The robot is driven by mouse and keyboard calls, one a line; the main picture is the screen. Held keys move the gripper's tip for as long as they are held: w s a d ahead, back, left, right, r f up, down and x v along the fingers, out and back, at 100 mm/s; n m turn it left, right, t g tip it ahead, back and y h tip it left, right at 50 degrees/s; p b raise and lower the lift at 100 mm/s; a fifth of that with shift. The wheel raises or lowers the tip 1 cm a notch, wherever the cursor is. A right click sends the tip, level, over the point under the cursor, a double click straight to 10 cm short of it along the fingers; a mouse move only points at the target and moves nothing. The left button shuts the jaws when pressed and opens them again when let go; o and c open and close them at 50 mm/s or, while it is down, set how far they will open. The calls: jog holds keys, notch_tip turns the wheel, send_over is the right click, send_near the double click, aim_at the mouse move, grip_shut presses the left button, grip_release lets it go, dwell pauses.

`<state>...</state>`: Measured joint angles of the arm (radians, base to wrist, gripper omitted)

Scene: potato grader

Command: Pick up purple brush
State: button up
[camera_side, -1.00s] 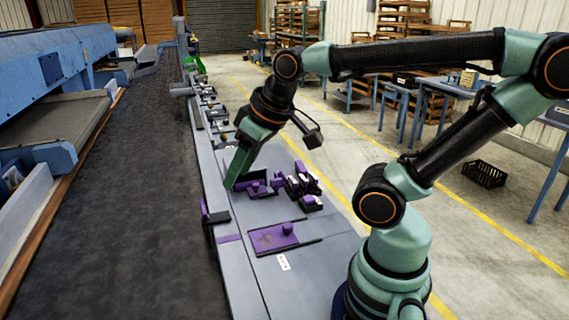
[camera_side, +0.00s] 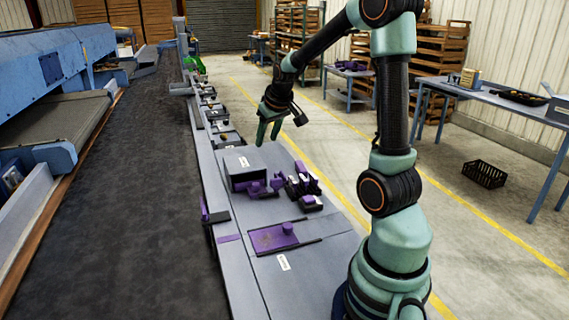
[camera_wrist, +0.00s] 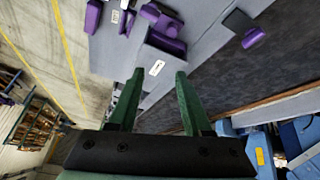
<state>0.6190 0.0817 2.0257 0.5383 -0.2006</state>
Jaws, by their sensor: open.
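Several purple pieces lie on the grey bench beside a grey box, and I cannot tell for certain which is the purple brush. In the side view, a purple piece (camera_side: 257,190) is at the front of the box, with another (camera_side: 277,182) to its right. Purple, black and white pieces (camera_side: 302,186) lie further right. My gripper (camera_side: 267,140) is raised behind the box, fingers pointing down, open and empty. In the wrist view the gripper (camera_wrist: 160,75) is open, with purple pieces (camera_wrist: 167,45) beyond its fingertips.
A flat purple plate with a knob (camera_side: 270,239) lies at the bench's near end. A dark conveyor belt (camera_side: 130,180) runs along the left.

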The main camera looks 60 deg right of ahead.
aim_at(301, 166)
jog(key=s+d+f+m+g+h, duration=0.1)
jog(key=s+d+f, duration=0.25)
jog(key=d, duration=0.45)
jog(key=s+d+f+m, duration=0.1)
jog(key=s+d+f, duration=0.1)
jog(key=d+f, duration=0.45)
jog(key=shift+d+r+x, duration=0.1)
jog(key=shift+d+x, duration=0.2)
jog(key=shift+x, duration=1.6)
jog(key=shift+d+r+x, duration=0.15)
jog(key=shift+d+x, duration=0.15)
jog(key=shift+x, duration=1.55)
jog(key=shift+d+r+x, duration=0.1)
jog(key=shift+d+x, duration=0.2)
jog(key=shift+x, duration=1.6)
grip_shut()
